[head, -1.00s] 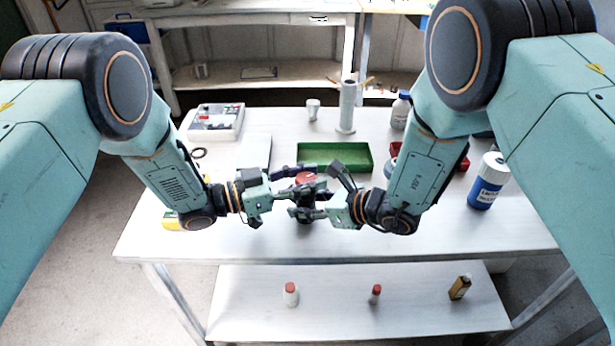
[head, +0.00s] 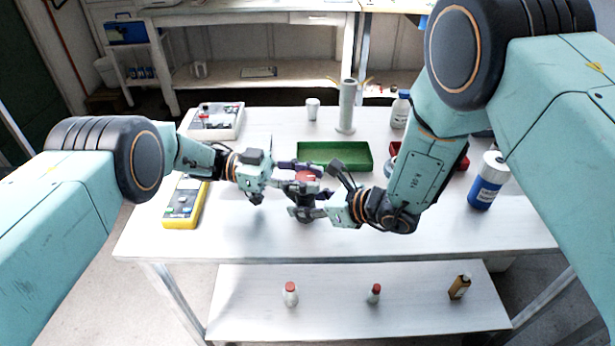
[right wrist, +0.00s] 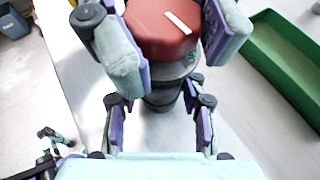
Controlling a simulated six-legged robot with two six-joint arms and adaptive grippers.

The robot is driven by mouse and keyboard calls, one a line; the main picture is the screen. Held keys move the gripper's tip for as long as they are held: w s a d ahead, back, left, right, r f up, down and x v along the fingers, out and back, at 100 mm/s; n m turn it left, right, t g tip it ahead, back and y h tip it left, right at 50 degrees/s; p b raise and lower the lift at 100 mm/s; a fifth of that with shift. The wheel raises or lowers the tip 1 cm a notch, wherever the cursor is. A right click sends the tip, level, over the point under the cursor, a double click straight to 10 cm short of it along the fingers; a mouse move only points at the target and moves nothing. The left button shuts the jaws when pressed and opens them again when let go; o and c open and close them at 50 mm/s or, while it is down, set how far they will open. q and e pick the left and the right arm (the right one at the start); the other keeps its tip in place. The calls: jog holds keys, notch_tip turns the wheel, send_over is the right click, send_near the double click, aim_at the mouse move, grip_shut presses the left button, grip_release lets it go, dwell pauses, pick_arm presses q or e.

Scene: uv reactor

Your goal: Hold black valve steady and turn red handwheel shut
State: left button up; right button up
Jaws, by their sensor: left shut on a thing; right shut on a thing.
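The black valve (head: 304,199) stands upright on the white table, with the red handwheel (head: 307,177) on top. My left gripper (head: 304,174) is shut on the handwheel, its fingers on opposite sides of the rim. My right gripper (head: 318,203) is lower and shut on the valve body. In the right wrist view, the handwheel (right wrist: 160,28) shows a white mark on its top, between my left gripper's pads (right wrist: 172,38). The black body (right wrist: 172,85) is below, between my right gripper's fingers (right wrist: 160,115). The fingers hide part of the valve.
A green tray (head: 362,157) lies just behind the valve. A yellow meter (head: 184,204) is at the left, and a blue-and-white bottle (head: 487,182) at the right. A grey cylinder (head: 347,108) and a white cup (head: 312,108) stand at the back. The front of the table is clear.

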pick_arm(q)
jog(key=shift+a+m+g, duration=0.1)
jog(key=shift+m+g, duration=0.2)
jog(key=shift+g, duration=0.2)
dwell(0.3)
jog(key=o, duration=1.2)
jog(key=shift+o, duration=0.2)
jog(key=v, duration=0.7)
jog(key=shift+a+r, duration=0.2)
